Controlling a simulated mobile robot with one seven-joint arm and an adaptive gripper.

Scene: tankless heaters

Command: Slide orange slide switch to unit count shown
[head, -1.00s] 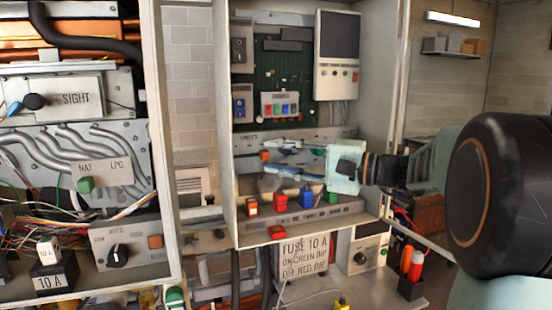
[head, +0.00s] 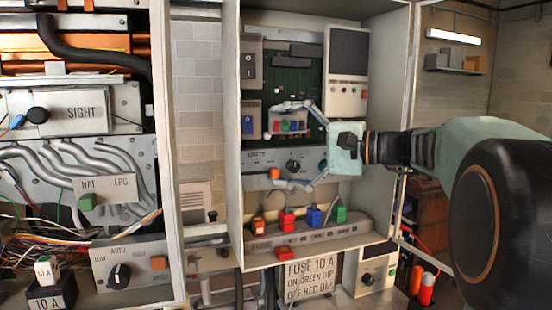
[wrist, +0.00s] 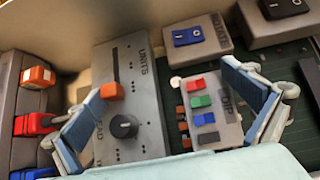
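The orange slide switch (head: 274,173) is on the grey UNITS panel (head: 258,165) inside the middle cabinet. In the wrist view, the orange slide switch (wrist: 111,92) sits at the lower end of a dark slot, above a black knob (wrist: 124,126). My gripper (head: 273,160) is open and empty in front of the panel. I cannot tell whether the left finger touches the switch. No unit count is readable.
The coloured-switch block (wrist: 204,108) stands beside the UNITS panel. Red, blue and green fuses (head: 287,219) line the shelf below. The cabinet's side walls (head: 232,130) bound the space. A FUSE 10 A sign (head: 309,280) hangs below.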

